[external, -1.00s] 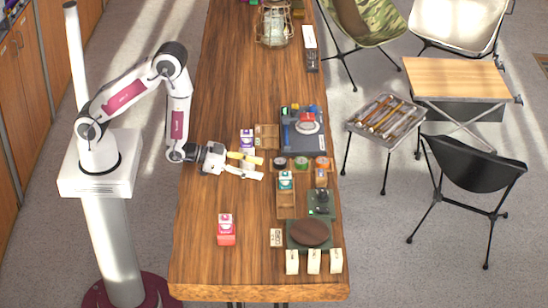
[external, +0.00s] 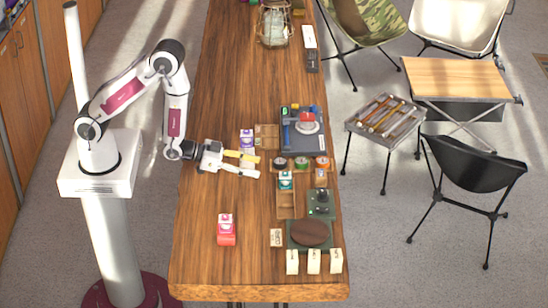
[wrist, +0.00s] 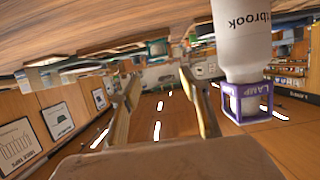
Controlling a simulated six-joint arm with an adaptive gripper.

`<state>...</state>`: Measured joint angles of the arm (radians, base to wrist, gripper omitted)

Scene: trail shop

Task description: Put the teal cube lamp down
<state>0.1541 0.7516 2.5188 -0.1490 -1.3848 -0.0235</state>
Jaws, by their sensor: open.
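The teal cube lamp (external: 286,180), with a white part and a teal part, stands in the upper part of a narrow wooden tray (external: 287,211) on the counter. My gripper (external: 251,166) is to its upper left in the external view, fingers spread, with nothing between them. A gap separates the fingertips from the lamp. In the wrist view the open gripper (wrist: 163,88) also shows empty. I cannot make out the teal lamp clearly in that view.
A purple lamp (external: 247,138) stands close by my gripper; it is large in the wrist view (wrist: 247,103). Small round tins (external: 301,163) line the tray's far end. Bare counter (external: 215,190) lies below my gripper.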

